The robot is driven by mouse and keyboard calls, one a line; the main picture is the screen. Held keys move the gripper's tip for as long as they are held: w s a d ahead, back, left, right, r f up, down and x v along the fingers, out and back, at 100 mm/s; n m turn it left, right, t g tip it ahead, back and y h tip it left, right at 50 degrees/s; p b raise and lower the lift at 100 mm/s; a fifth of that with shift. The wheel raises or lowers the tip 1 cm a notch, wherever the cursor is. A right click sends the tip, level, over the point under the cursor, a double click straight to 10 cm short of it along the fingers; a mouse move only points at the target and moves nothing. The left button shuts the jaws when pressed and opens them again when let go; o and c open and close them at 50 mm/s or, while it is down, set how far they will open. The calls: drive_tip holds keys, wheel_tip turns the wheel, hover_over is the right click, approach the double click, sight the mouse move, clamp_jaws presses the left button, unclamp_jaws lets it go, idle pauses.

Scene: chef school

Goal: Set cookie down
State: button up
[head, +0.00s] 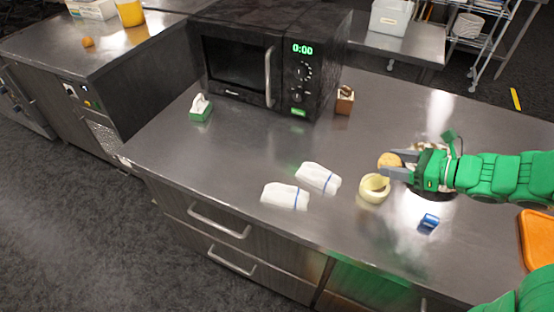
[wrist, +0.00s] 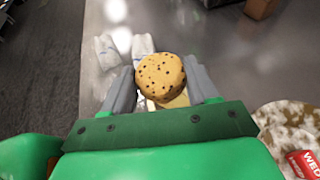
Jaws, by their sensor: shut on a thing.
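A round tan cookie with dark chips (wrist: 160,77) is held between the two grey fingers of my gripper (wrist: 162,88) in the wrist view. In the head view the cookie (head: 389,160) shows at the tips of my gripper (head: 390,168), on the right part of the steel counter (head: 260,150). A pale yellow ring-shaped thing (head: 374,189) stands on the counter just in front of the gripper. The cookie appears to be above the counter, close to this ring; the exact height cannot be told.
Two white cloths with blue bands (head: 318,178) lie left of the ring. A blue can-like item (head: 429,221) and an orange board (head: 537,240) are to the right. A black microwave (head: 265,65), a brown block (head: 344,100) and a green box (head: 200,108) stand farther back. The counter's left part is clear.

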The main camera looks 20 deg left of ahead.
drive_tip(key=s+a+n+g, duration=0.2)
drive_tip(key=s+a+g, duration=0.1)
drive_tip(key=a, duration=0.7)
drive_tip(key=s+a+n+g, duration=0.2)
drive_tip(key=s+a, duration=0.1)
drive_tip(key=a, duration=0.8)
drive_tip(key=s+a+r+n+g+h, duration=0.2)
drive_tip(key=s+a+n+g, duration=0.2)
drive_tip(key=s+a, duration=1)
hover_over(215, 167)
drive_tip(key=s+d, duration=0.1)
drive_tip(key=shift+g+y, duration=0.3)
drive_tip(key=f, duration=0.8)
drive_tip(key=shift+d+f, duration=0.1)
drive_tip(key=shift+d, duration=0.1)
drive_tip(key=shift+w+a+f, duration=0.3)
drive_tip(key=shift+a+f, duration=0.2)
drive_tip(key=shift+f, duration=0.15)
drive_tip(key=shift+w+a+f, duration=0.15)
drive_tip(key=shift+a+f, duration=0.05)
drive_tip(key=shift+f, duration=1.65)
drive_tip(key=shift+f, duration=0.15)
